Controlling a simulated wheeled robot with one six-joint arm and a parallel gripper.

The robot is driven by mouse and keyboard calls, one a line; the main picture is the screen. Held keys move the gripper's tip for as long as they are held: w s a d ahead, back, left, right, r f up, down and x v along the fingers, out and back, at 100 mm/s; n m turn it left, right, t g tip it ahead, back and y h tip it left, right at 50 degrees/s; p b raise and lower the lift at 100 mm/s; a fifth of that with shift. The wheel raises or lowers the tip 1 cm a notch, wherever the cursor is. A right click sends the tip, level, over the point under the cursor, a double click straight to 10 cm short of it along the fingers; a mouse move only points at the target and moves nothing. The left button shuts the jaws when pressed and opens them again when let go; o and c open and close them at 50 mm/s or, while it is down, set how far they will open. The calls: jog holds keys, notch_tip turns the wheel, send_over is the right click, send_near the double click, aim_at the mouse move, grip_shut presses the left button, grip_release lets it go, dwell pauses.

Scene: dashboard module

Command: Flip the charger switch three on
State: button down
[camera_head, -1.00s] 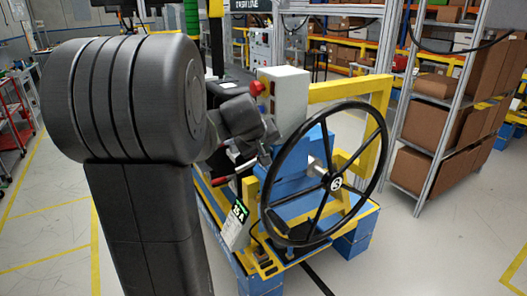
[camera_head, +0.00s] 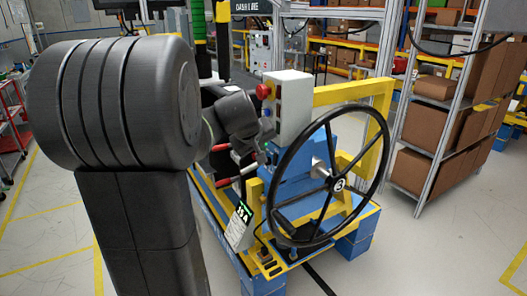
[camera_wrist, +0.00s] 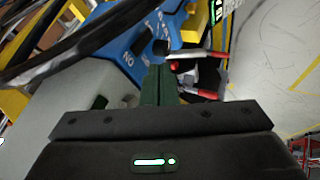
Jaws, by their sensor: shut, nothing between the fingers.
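My gripper (camera_head: 262,156) is beside the blue block, left of the black steering wheel. In the wrist view its dark fingers (camera_wrist: 158,84) are together and empty, pointing toward the blue block (camera_wrist: 130,55). A white unit with a green display (camera_head: 240,226) stands low at the left side of the yellow frame. Small dark switches (camera_head: 268,262) sit on the yellow base beside it. A grey box (camera_head: 293,105) with a red knob (camera_head: 263,91) and dark controls on its edge stands above. I cannot tell which control is charger switch three or its position.
The steering wheel (camera_head: 334,184) is an obstacle right of my gripper. Red-tipped levers (camera_head: 222,182) stick out on its left, and show near the fingers in the wrist view (camera_wrist: 174,66). A yellow frame (camera_head: 380,100) stands behind.

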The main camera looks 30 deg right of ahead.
jog(key=s+a+r, duration=0.2)
jog(key=s+r, duration=0.2)
jog(key=r, duration=0.5)
jog(key=shift+s+a+b, duration=0.15)
jog(key=shift+b, duration=0.15)
jog(key=shift+f, duration=0.1)
